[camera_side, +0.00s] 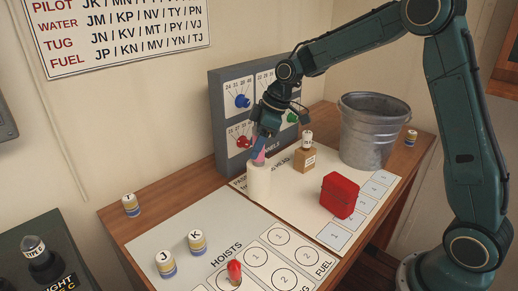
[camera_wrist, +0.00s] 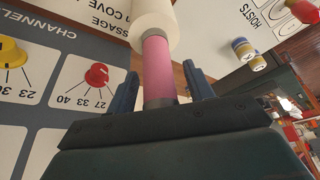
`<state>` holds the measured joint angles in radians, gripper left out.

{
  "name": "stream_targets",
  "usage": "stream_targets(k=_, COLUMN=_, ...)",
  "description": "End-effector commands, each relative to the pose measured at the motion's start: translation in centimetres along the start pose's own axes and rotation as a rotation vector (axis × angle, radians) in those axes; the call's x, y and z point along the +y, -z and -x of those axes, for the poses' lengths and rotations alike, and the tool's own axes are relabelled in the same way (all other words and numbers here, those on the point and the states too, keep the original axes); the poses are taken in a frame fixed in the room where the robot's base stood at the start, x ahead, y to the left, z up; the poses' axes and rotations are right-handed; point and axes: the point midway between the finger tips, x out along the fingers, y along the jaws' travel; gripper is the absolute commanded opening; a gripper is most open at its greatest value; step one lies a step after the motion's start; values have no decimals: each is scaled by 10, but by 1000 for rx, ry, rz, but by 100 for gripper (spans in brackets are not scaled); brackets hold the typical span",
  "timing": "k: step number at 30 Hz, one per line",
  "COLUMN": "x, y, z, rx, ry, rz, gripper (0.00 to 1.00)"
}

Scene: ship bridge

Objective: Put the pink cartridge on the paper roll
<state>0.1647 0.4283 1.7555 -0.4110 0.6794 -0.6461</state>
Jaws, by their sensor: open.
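The white paper roll (camera_side: 258,186) stands upright on the white message sheet, close to the front of the grey channel panel. The pink cartridge (camera_side: 259,158) is at the top of the roll, its lower end meeting the roll's top end. In the wrist view the cartridge (camera_wrist: 158,68) runs between my fingers to the paper roll (camera_wrist: 155,18). My gripper (camera_side: 264,147) is open around the cartridge. In the wrist view there are gaps between the cartridge and both fingers of my gripper (camera_wrist: 159,82).
The channel panel (camera_side: 222,110) with coloured knobs stands just behind the roll. A wooden block (camera_side: 305,160) with a labelled cylinder on top, a red box (camera_side: 340,195) and a metal bucket (camera_side: 368,132) stand to the right. Cylinders J (camera_side: 165,265) and K (camera_side: 197,243) stand front left.

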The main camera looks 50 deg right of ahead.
Motion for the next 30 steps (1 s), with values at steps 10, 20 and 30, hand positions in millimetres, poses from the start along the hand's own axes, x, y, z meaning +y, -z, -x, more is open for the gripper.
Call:
stream_targets(k=10, x=1, y=1, z=30, rx=2, ry=-3, rz=0, gripper=52)
stream_targets(k=20, x=1, y=1, z=83, rx=2, ry=-4, rz=0, gripper=52)
stream_targets(k=30, x=0, y=1, z=119, rx=1, ry=-1, rz=0, gripper=52)
